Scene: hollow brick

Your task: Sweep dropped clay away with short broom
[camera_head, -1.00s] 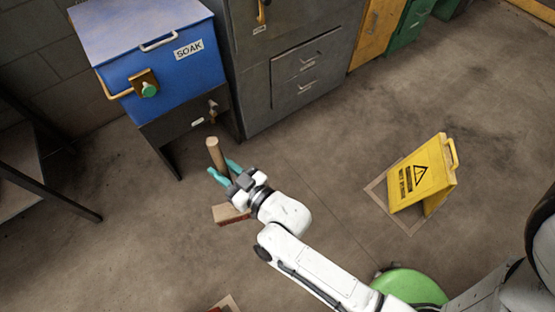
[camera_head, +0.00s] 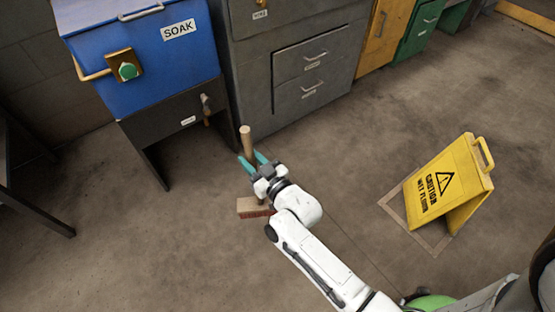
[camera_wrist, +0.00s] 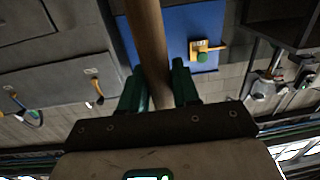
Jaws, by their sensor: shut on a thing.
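My gripper (camera_head: 255,161) is shut on the wooden handle (camera_head: 246,139) of the short broom, and its teal fingers sit on both sides of it. The handle stands roughly upright. The broom's head, a wooden block with reddish bristles (camera_head: 254,208), hangs below my gripper, close to or at the floor; I cannot tell whether it touches. In the wrist view the handle (camera_wrist: 148,45) runs up between the two green fingers (camera_wrist: 160,88). I cannot make out any dropped clay on the floor in these frames.
A blue box marked SOAK (camera_head: 150,60) stands on a dark stand at the upper left. Grey drawers (camera_head: 312,75) are beside it. A yellow wet-floor sign (camera_head: 447,185) stands at the right. A dark-legged table (camera_head: 35,210) is at the left edge. The floor between is open.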

